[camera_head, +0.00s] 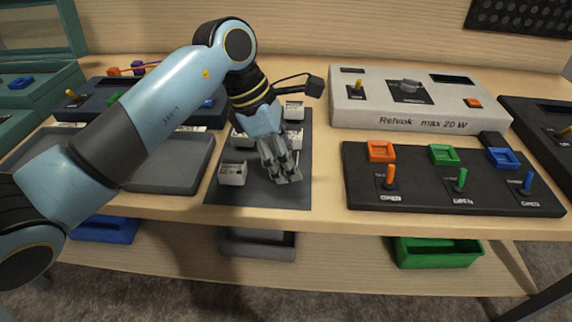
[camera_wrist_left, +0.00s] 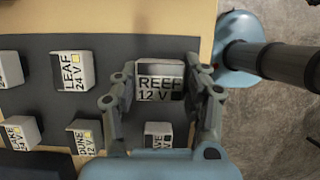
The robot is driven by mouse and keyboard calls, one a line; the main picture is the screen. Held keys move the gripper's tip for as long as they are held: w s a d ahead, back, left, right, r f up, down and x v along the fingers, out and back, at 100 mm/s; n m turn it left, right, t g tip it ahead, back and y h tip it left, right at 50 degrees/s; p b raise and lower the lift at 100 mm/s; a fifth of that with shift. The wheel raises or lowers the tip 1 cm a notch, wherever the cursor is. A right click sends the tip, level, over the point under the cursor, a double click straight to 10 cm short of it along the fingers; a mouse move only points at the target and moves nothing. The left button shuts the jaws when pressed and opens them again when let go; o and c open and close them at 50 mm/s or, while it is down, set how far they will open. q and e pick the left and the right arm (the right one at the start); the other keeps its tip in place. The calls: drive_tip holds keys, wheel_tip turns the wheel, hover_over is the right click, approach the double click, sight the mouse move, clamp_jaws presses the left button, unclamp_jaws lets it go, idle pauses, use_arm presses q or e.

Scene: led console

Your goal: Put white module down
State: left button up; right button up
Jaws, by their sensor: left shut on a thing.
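My left gripper (camera_head: 284,174) points down over the front right part of a dark mat (camera_head: 230,195). In the left wrist view the left gripper (camera_wrist_left: 166,84) is shut on a white module (camera_wrist_left: 159,69) labelled REEF 12 V, one finger on each side. Whether this module touches the mat or hangs just above it, I cannot tell. In the head view the fingers mostly hide it. Other white modules stand on the mat, including one at the front left (camera_head: 232,174), one at the back (camera_head: 294,111) and LEAF 24 V (camera_wrist_left: 73,71). My right gripper is not in view.
Right of the mat is a black panel (camera_head: 420,203) with coloured switches and square frames. Behind it stands a pale Relwok console (camera_head: 420,115). A grey tray (camera_head: 170,175) lies left of the mat. Blue, grey and green bins (camera_head: 437,252) sit below the table edge.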

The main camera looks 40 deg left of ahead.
use_arm(q)
wheel_tip(320, 180, down, 2)
drive_tip(key=shift+f, duration=0.4)
drive_tip(key=o, duration=1.2)
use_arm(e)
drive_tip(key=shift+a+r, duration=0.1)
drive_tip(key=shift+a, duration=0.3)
use_arm(q)
drive_tip(key=shift+r, duration=0.3)
drive_tip(key=b+v, duration=0.1)
drive_tip(key=v, duration=1)
drive_tip(key=shift+s+a+r, duration=0.15)
drive_tip(key=shift+r, duration=0.15)
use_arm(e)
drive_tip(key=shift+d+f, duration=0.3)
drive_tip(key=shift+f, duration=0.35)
